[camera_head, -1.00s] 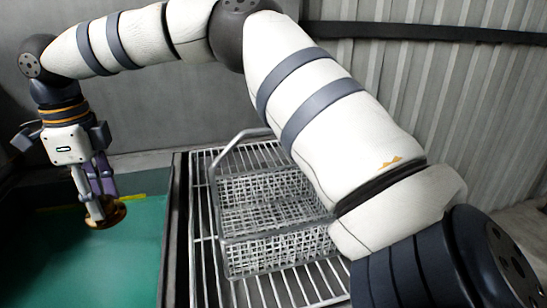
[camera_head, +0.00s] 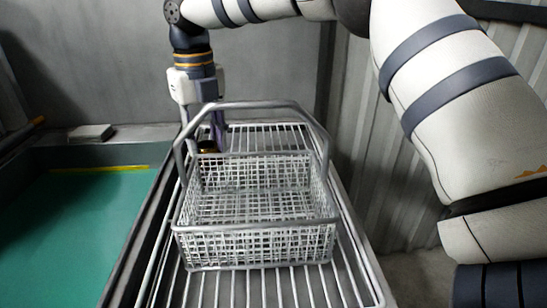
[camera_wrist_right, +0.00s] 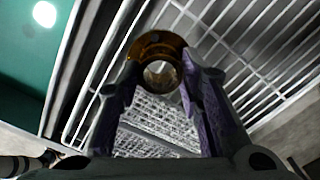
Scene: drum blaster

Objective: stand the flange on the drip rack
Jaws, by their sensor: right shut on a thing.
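The flange is a brass-coloured ring with a round hole; in the wrist view the flange (camera_wrist_right: 158,47) sits between both fingertips. My right gripper (camera_wrist_right: 160,75) is shut on it. In the head view the right gripper (camera_head: 206,142) hangs behind the basket's handle, over the far left part of the drip rack (camera_head: 270,286). Only a small bit of the flange (camera_head: 208,148) shows there, and the basket handle partly hides the fingers. The flange appears above the bars, but its exact height cannot be told. My left gripper is not in view.
A wire basket (camera_head: 255,245) with a tall grey handle (camera_head: 245,105) stands on the rack, close to the gripper. Bare bars lie behind and in front of it. A green-floored basin (camera_head: 70,225) is at left. A corrugated wall rises at right.

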